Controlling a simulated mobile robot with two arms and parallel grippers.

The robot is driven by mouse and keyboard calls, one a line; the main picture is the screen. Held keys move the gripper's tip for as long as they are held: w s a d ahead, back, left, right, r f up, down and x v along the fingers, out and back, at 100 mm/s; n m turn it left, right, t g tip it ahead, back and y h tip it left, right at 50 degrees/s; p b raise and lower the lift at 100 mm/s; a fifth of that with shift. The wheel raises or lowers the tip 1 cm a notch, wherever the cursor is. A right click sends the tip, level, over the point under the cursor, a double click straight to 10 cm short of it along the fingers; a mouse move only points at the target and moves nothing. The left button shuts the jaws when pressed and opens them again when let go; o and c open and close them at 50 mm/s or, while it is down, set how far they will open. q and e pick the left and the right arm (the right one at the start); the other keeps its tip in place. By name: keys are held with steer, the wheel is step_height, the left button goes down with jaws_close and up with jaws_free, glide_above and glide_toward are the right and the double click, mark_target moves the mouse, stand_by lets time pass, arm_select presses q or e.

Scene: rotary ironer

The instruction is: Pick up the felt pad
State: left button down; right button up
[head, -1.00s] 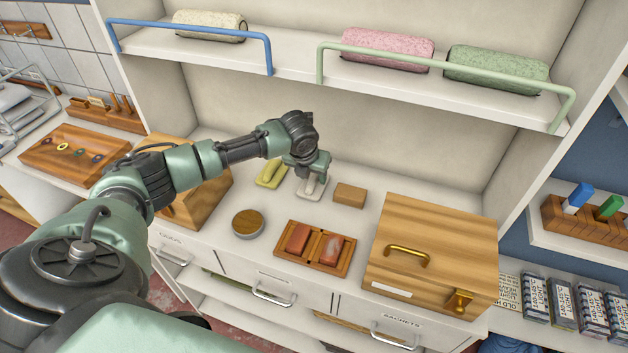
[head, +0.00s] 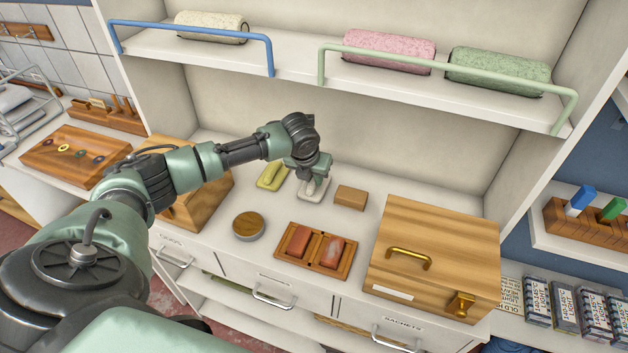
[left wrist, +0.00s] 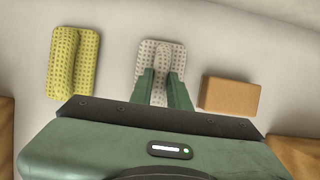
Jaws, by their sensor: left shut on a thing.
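The pale grey felt pad (head: 307,197), dotted and with a raised ridge along its middle, lies on the white counter under my left gripper (head: 315,180). In the left wrist view the pad (left wrist: 150,58) shows beyond the fingers. My left gripper (left wrist: 161,88) is shut on the pad's ridge, one finger on each side. The pad looks flat on the counter; I cannot see any gap under it. The gripper hides its near part. My right gripper is not in view.
A yellow ridged pad (head: 271,177) lies left of the felt pad and a tan block (head: 350,197) right. In front are a round wooden-topped tin (head: 248,226) and a tray (head: 288,252) with two reddish blocks. A wooden box (head: 440,235) stands right; a railed shelf (head: 300,66) hangs above.

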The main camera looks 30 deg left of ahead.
mark_target(313, 180)
arm_select(q)
step_height(313, 180, up, 6)
steer(key=shift+r+b, duration=0.15)
steer(key=shift+b, duration=0.75)
steer(key=s+d+b, duration=0.2)
steer(key=s, duration=0.7)
steer(key=s+d+b, duration=0.2)
steer(key=s, duration=0.8)
steer(key=shift+d, duration=0.3)
steer(key=shift+s, duration=0.1)
